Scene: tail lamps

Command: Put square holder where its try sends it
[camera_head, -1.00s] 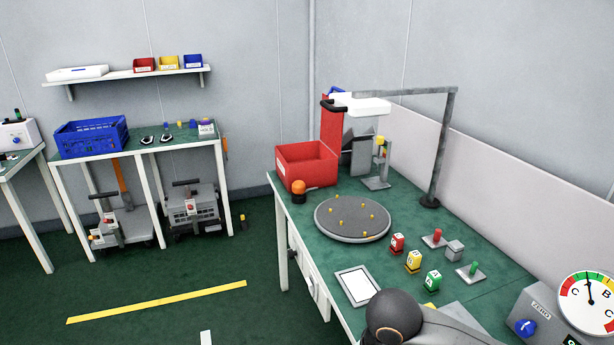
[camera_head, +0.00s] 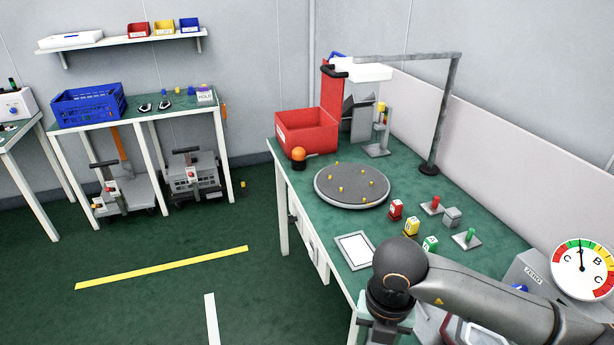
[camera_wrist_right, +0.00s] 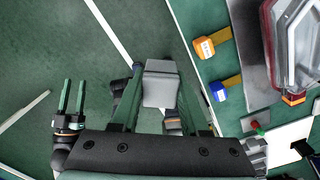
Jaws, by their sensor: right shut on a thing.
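My right gripper (camera_wrist_right: 160,115) shows in the right wrist view with its green fingers on either side of a grey square-faced piece (camera_wrist_right: 160,88), likely the square holder. It is shut on this piece and holds it above the green floor, clear of the table. In the head view my right arm covers the table's near corner, and the held piece cannot be made out. My left gripper (camera_wrist_right: 71,96) shows at the left of the wrist view, its two fingers parallel with a gap and nothing between them. A dial gauge (camera_head: 583,268) stands at the right; its needle points nearly straight up.
A tail lamp (camera_wrist_right: 290,40) lies at right in the wrist view.

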